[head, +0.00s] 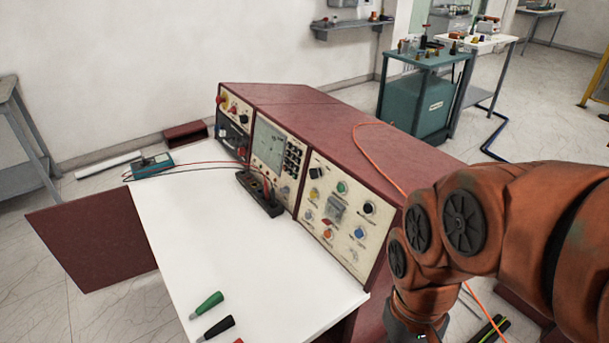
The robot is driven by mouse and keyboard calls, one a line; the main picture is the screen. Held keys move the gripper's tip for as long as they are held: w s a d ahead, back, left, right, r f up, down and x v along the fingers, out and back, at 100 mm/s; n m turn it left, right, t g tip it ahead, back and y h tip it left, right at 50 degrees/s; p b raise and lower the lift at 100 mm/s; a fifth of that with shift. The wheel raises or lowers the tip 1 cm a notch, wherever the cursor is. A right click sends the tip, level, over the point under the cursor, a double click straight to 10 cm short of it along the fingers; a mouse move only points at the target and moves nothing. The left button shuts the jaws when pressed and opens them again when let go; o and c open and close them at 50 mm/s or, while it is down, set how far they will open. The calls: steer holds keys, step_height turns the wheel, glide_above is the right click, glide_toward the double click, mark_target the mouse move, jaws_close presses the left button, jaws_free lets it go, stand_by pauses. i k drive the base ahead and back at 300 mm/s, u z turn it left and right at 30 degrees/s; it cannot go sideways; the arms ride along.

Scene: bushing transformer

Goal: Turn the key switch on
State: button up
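The control console has a sloped cream right-hand panel (341,215) with several coloured buttons and dark knobs. Its labels are too small to read, and I cannot tell for sure which control is the key switch or how it is set. A green button (341,187), a black knob (368,208) and a grey block (335,208) show on this panel. My orange arm comes in from the right and bends down beside the console's right side. Its grey wrist end is cut off at the bottom edge, and no gripper fingers show.
A white worktop (240,255) lies before the panels, holding a green plug (207,304), a black plug (218,328) and a black terminal block (258,195). A teal meter (152,166) with leads sits at its far end. An orange cable (372,150) crosses the console top.

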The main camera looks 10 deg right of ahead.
mark_target(314, 173)
steer(key=u, duration=0.5)
steer(key=k, duration=0.6)
steer(key=u, duration=1.2)
steer(key=i, duration=0.85)
steer(key=z, duration=0.25)
